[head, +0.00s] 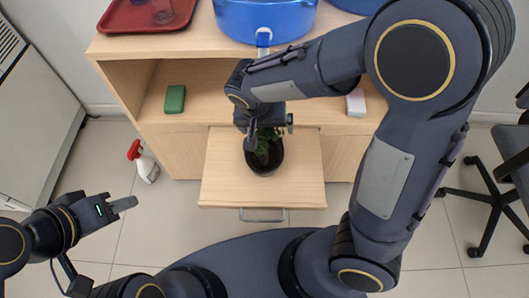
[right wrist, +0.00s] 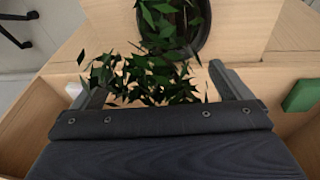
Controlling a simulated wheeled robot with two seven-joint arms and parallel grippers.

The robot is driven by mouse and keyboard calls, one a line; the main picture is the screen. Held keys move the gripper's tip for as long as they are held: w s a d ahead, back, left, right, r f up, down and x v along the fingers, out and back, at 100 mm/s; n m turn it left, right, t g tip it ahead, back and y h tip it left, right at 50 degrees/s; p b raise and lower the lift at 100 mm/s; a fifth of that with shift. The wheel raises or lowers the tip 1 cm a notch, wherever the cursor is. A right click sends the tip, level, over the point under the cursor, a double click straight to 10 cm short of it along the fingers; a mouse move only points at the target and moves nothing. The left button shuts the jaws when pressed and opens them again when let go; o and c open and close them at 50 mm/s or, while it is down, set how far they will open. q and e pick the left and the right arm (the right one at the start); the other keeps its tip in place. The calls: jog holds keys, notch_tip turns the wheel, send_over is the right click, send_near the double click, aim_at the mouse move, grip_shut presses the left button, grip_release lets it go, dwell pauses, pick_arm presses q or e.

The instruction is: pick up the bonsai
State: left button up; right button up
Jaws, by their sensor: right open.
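The bonsai (head: 264,158) is a small green plant in a round dark pot. It stands on a pulled-out wooden board (head: 225,185) with a metal handle. My right gripper (head: 265,135) is above the plant and hides part of its leaves in the head view. In the right wrist view the open fingers of my right gripper (right wrist: 160,85) stand apart on either side of the foliage (right wrist: 145,75), and the pot (right wrist: 200,40) is beyond them. I cannot tell whether the fingers touch leaves. My left gripper (head: 122,206) is at the lower left, away from the bonsai; its jaw state is unclear.
A green block (head: 175,99) and a pale box (head: 355,103) lie on the shelf. A red tray (head: 125,18) and a blue basin (head: 265,18) are on the counter top. A white spray bottle with red head (head: 145,163) stands on the floor. An office chair (head: 505,180) is at right.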

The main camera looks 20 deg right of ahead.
jog(key=shift+f, duration=0.1)
jog(key=shift+c, duration=0.2)
jog(key=c, duration=1.9)
jog(key=shift+c, duration=0.7)
jog(key=shift+w, duration=0.1)
